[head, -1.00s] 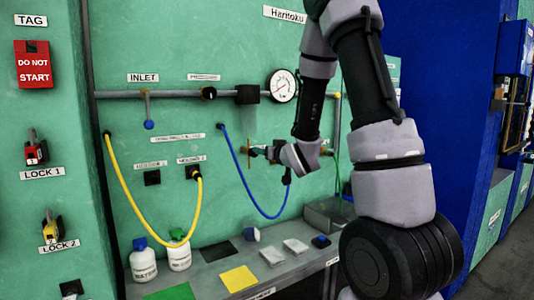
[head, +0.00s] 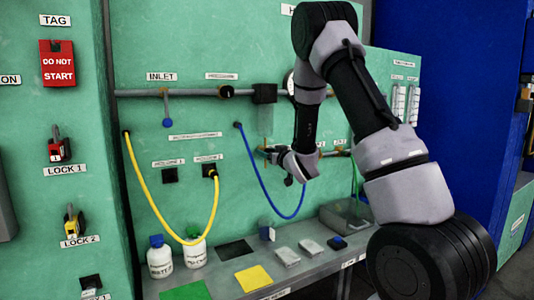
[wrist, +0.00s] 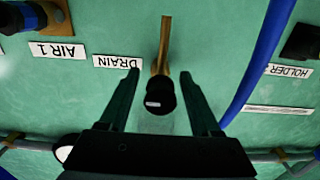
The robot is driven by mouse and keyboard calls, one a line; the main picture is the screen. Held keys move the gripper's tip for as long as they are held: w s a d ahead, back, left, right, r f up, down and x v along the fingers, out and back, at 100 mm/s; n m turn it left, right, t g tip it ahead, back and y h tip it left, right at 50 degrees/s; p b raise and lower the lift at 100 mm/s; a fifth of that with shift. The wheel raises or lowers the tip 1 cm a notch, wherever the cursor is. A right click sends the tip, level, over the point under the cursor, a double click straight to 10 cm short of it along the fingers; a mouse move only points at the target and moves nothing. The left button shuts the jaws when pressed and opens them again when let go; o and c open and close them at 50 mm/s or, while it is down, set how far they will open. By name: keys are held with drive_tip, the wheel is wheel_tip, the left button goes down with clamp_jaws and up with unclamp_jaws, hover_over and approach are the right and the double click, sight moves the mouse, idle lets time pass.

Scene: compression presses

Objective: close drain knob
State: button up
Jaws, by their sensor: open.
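The drain knob (wrist: 160,95) is a round black knob on a brass pipe, below the DRAIN label (wrist: 117,62) in the upside-down wrist view. My gripper (wrist: 161,74) is open, with one finger on each side of the knob. Gaps show between the knob and both fingers, and I cannot see contact. In the head view my gripper (head: 272,154) is at the green panel, right of the blue hose's upper end. My wrist covers most of the knob there.
A blue hose (wrist: 262,60) hangs close beside the gripper. The AIR 1 label (wrist: 57,50) and a dark fitting lie on the other side. Below, a grey shelf (head: 225,268) carries bottles, coloured pads and small blocks. A horizontal pipe (head: 190,92) runs above.

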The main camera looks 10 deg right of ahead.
drive_tip(key=shift+w+a, duration=0.15)
drive_tip(key=shift+w, duration=0.2)
clamp_jaws()
drive_tip(key=shift+n, duration=9)
